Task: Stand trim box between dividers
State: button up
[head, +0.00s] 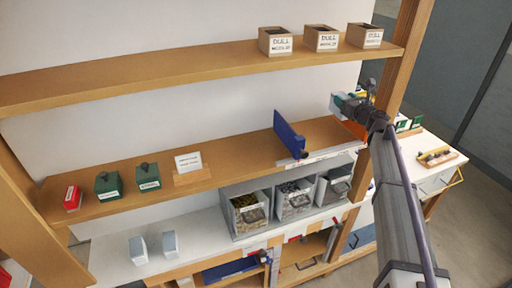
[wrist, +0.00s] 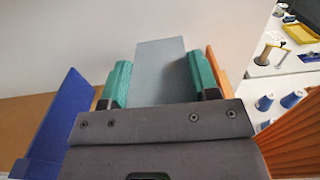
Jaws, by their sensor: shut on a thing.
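The trim box (wrist: 160,68) is a plain grey-blue block held between the two teal fingers of my gripper (wrist: 161,80) in the wrist view. In the head view my gripper (head: 346,106) is at the right end of the middle shelf, and the box is mostly hidden there. A blue divider (head: 287,135) stands upright on that shelf, left of my gripper, and shows at the left in the wrist view (wrist: 58,122). An orange divider (head: 353,128) is just below my gripper and at the right in the wrist view (wrist: 293,135). I cannot tell whether the box touches the shelf.
A wooden post (head: 405,45) rises close behind my gripper. Three DULL-labelled boxes (head: 321,39) sit on the upper shelf. A sign (head: 188,163), two green boxes and a red box (head: 72,198) stand at left. Below are grey bins (head: 247,213) and two pale boxes (head: 138,249).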

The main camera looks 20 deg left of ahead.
notch_tip(320, 180, down, 11)
jog(key=b, duration=1)
jog(key=shift+r+b, duration=0.2)
jog(key=shift+b, duration=0.1)
jog(key=shift+r+p, duration=0.3)
jog(key=shift+f, duration=0.25)
jog(key=o, duration=1.1)
jog(key=shift+r, duration=0.1)
jog(key=shift+c, duration=0.2)
jog(key=shift+r, duration=0.3)
jog(key=v, duration=1.2)
jog(key=shift+f, duration=0.15)
